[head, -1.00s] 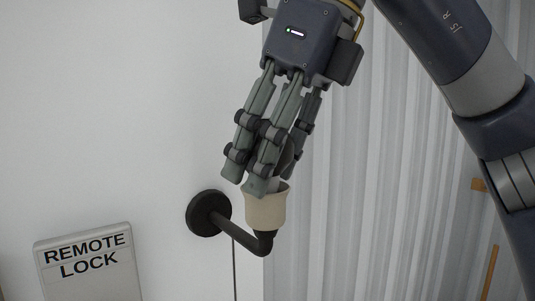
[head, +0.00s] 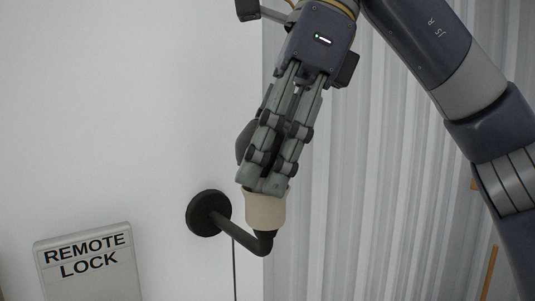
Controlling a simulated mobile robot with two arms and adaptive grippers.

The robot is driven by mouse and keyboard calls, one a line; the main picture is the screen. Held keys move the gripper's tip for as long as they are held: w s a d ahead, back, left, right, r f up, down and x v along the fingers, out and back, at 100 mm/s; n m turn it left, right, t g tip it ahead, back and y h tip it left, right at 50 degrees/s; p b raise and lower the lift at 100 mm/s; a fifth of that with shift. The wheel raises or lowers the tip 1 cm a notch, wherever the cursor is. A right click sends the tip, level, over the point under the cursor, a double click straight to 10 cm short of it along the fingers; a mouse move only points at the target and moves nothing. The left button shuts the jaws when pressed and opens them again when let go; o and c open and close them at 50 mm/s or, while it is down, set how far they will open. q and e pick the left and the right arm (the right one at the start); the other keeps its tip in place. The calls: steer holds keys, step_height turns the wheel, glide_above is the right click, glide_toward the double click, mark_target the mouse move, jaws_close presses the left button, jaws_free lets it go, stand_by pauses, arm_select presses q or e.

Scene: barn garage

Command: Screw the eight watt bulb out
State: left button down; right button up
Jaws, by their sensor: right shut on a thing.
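A cream lamp socket (head: 265,211) sits upright on a bent black arm fixed to the white wall by a round black plate (head: 208,213). My right gripper (head: 266,184) reaches down from above, with its fingers closed together at the mouth of the socket. It is shut on the bulb, which the fingers hide almost wholly; its marking cannot be read. My left gripper is out of view.
A grey box marked REMOTE LOCK (head: 88,264) is at the lower left. A pale corrugated panel (head: 400,190) fills the right side behind my right arm. A thin dark cable (head: 234,270) hangs below the wall plate.

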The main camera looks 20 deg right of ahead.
steer(key=o, duration=0.8)
steer(key=shift+a, duration=0.1)
steer(key=shift+f+m+t+b, duration=0.1)
steer(key=shift+m+t+b, duration=0.3)
steer(key=shift+m, duration=0.8)
steer(key=m+t+h, duration=0.1)
steer(key=m, duration=0.3)
steer(key=shift+b, duration=0.35)
steer(key=m, duration=0.2)
steer(key=m+t+h, duration=0.1)
steer(key=m, duration=0.1)
steer(key=shift+r+h+p, duration=0.2)
steer(key=shift+h+p, duration=0.1)
steer(key=m, duration=0.2)
steer(key=m+h+p, duration=0.1)
steer(key=m, duration=0.1)
steer(key=shift+t+h, duration=0.3)
steer(key=m+h, duration=0.1)
steer(key=m, duration=0.2)
steer(key=shift+f+m, duration=0.1)
steer(key=shift+m, duration=0.2)
steer(key=shift+c, duration=0.2)
